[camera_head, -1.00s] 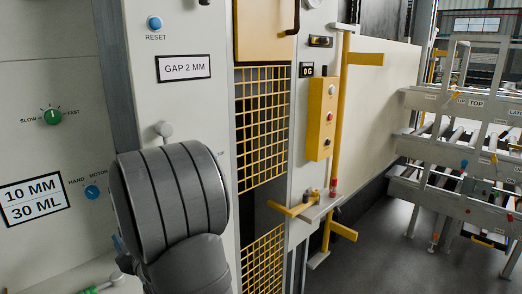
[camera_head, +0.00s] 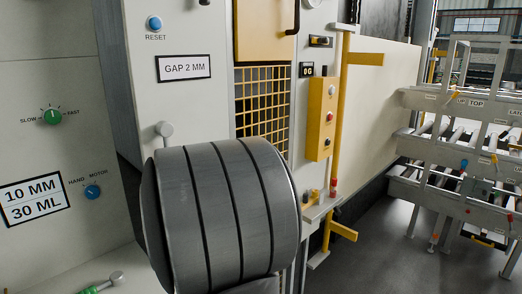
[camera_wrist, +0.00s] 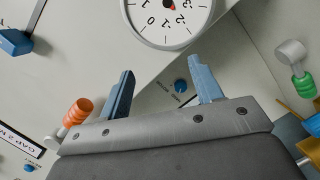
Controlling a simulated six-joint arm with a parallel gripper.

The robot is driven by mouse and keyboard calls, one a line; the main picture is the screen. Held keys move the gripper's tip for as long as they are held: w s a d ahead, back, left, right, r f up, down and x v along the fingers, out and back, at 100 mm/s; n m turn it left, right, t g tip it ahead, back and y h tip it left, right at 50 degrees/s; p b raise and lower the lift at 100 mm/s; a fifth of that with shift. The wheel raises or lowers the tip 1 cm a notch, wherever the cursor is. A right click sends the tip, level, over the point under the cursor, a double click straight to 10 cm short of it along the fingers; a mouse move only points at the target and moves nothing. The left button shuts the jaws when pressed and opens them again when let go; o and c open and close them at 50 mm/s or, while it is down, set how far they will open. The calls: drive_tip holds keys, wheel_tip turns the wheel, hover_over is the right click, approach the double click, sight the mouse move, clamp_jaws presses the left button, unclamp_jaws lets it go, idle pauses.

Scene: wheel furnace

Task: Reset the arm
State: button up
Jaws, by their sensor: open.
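My gripper (camera_wrist: 161,78) shows in the wrist view as two blue fingers set well apart, with nothing between them. The fingers point at a pale panel with a blue knob (camera_wrist: 181,86) behind the gap; I cannot tell how far off it is. In the head view a thick dark grey link of my arm stands large in front of the machine, and the gripper itself is not visible there. A blue RESET button (camera_head: 154,23) sits high on the white panel, clear of my arm.
A white dial gauge (camera_wrist: 170,20) is beyond the fingers. An orange handle (camera_wrist: 77,112) and a green handle (camera_wrist: 303,85) flank them. Yellow mesh (camera_head: 263,100) is partly behind my arm. A yellow control box (camera_head: 321,118) and a grey rack (camera_head: 470,140) stand right; floor between is clear.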

drive_tip(key=w+d+f+m+h, duration=0.2)
drive_tip(key=w+d+m+h, duration=0.1)
drive_tip(key=d, duration=0.3)
drive_tip(key=m+t+y, duration=0.2)
drive_tip(key=m+y, duration=0.5)
drive_tip(key=y, duration=0.3)
approach(94, 195)
drive_tip(key=shift+n, duration=0.5)
drive_tip(key=x, duration=0.9)
drive_tip(key=shift+w+a+r, duration=0.1)
drive_tip(key=shift+w+r, duration=0.05)
drive_tip(key=shift+w, duration=0.05)
drive_tip(key=n+g+y, duration=0.1)
drive_tip(key=n, duration=0.2)
drive_tip(key=n+g, duration=0.2)
drive_tip(key=n, duration=0.1)
drive_tip(key=shift+n+y, duration=0.4)
